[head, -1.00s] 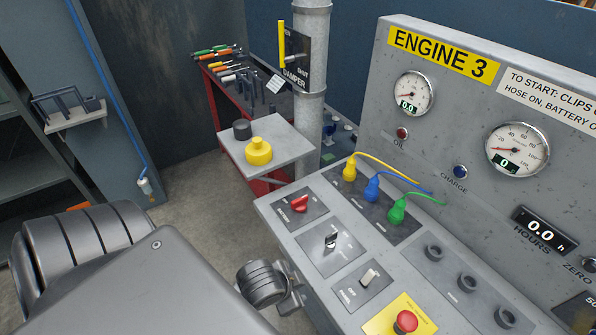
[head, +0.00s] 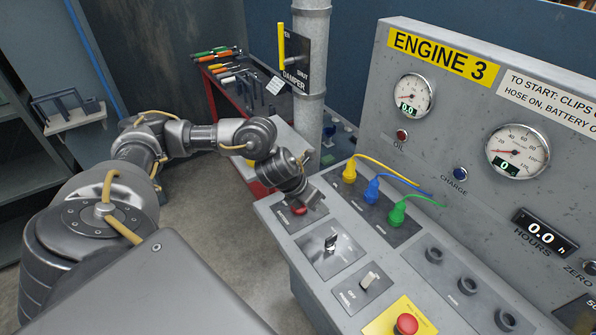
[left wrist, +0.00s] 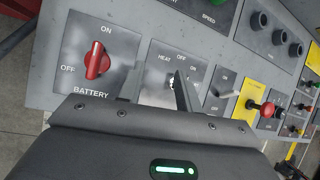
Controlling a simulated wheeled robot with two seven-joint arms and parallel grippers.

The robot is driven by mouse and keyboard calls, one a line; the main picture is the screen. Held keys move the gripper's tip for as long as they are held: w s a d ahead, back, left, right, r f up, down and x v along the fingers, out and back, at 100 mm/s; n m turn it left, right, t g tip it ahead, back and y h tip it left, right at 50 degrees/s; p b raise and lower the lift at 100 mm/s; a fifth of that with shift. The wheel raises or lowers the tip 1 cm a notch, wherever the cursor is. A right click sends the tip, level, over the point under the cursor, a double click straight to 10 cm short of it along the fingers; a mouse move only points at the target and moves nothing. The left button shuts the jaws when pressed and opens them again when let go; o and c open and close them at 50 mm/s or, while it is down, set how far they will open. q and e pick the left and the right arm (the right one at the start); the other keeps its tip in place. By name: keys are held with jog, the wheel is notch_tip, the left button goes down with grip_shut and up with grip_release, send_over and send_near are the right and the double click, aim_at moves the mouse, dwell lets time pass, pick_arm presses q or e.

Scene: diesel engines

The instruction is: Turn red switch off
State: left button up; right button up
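The red switch (left wrist: 97,60) is a rotary knob on the grey BATTERY plate. In the left wrist view its handle stands nearly upright, pointing toward the ON label, with OFF to its left. In the head view the red switch (head: 299,209) is partly hidden behind my left gripper (head: 309,194), which is over the BATTERY plate at the panel's left end. In the left wrist view a dark finger of the left gripper (left wrist: 183,92) shows to the right of the red switch, over the HEAT/OFF/ON plate. My right gripper is out of view.
Right of the BATTERY plate are a black-handled switch (head: 331,243), a white toggle (head: 370,279) and a red push button (head: 406,323). Yellow, blue and green plugs (head: 372,190) with cables stand behind. The upright ENGINE 3 gauge panel (head: 455,150) bounds the right side.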

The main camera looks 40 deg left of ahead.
pick_arm(q)
jog(key=s+a+r+m+g+y, duration=0.1)
jog(key=s+a+r+m+y, duration=0.15)
jog(key=a, duration=0.75)
jog(key=shift+n+h, duration=0.25)
jog(key=shift+n, duration=0.2)
jog(key=p+x, duration=0.1)
jog(key=x, duration=0.4)
jog(key=p+x, duration=0.1)
jog(key=x, duration=0.5)
jog(key=shift+w+d, duration=0.2)
jog(key=shift+d, duration=0.05)
jog(key=shift+c, duration=0.3)
grip_shut()
